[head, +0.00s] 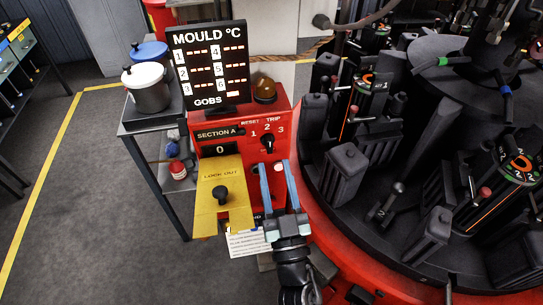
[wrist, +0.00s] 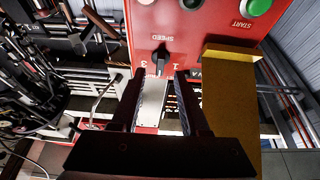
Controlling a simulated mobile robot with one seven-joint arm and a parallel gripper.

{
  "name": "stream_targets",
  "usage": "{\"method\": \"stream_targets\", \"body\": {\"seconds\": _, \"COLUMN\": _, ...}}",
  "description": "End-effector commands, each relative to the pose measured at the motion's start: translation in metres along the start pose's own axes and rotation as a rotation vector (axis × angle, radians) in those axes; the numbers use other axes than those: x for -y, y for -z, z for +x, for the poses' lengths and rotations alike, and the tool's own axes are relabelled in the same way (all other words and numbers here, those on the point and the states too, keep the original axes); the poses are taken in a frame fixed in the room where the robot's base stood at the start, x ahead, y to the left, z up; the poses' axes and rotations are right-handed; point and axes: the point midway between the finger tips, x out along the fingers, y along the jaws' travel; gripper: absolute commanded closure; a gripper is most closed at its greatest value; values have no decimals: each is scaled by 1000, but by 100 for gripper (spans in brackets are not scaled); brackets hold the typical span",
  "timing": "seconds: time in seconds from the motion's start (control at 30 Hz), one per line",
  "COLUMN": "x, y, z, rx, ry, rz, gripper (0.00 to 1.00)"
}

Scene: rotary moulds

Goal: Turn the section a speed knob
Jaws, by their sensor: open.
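The section A speed knob (head: 267,143) is a black knob on the red control box (head: 281,115), with 1, 2 and 3 around it. In the wrist view the knob (wrist: 160,60) sits upside down below the SPEED label, its grip roughly upright between 3 and 1. Which number it points to is hard to tell. My gripper (head: 274,166) is open and empty, its fingers reaching toward the panel just below the knob. In the wrist view my gripper (wrist: 160,75) has one finger each side of the knob's line; contact is not visible.
A yellow LOCK OUT plate (head: 206,201) with a black knob stands left of my fingers. A green START button (wrist: 258,6) is on the panel. A MOULD display (head: 211,65) and amber lamp (head: 265,90) top the box. The rotary machine's dark moulds (head: 345,172) crowd the right.

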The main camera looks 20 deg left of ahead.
Motion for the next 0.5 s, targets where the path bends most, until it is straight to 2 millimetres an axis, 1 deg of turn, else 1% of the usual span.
{"method": "stream_targets", "body": {"seconds": 0.03, "x": 0, "y": -3, "z": -15, "rx": 4, "ry": -2, "rz": 1, "gripper": 55}}
{"method": "stream_targets", "body": {"seconds": 0.2, "x": 0, "y": -3, "z": -51, "rx": 3, "ry": -1, "rz": 2, "gripper": 55}}
{"method": "stream_targets", "body": {"seconds": 0.33, "x": 0, "y": -2, "z": -70, "rx": 0, "ry": 0, "rz": 2, "gripper": 55}}
{"method": "stream_targets", "body": {"seconds": 0.4, "x": 0, "y": -1, "z": -77, "rx": 0, "ry": 0, "rz": 2, "gripper": 55}}
{"method": "stream_targets", "body": {"seconds": 0.5, "x": 0, "y": 0, "z": -82, "rx": -1, "ry": 0, "rz": 1, "gripper": 55}}
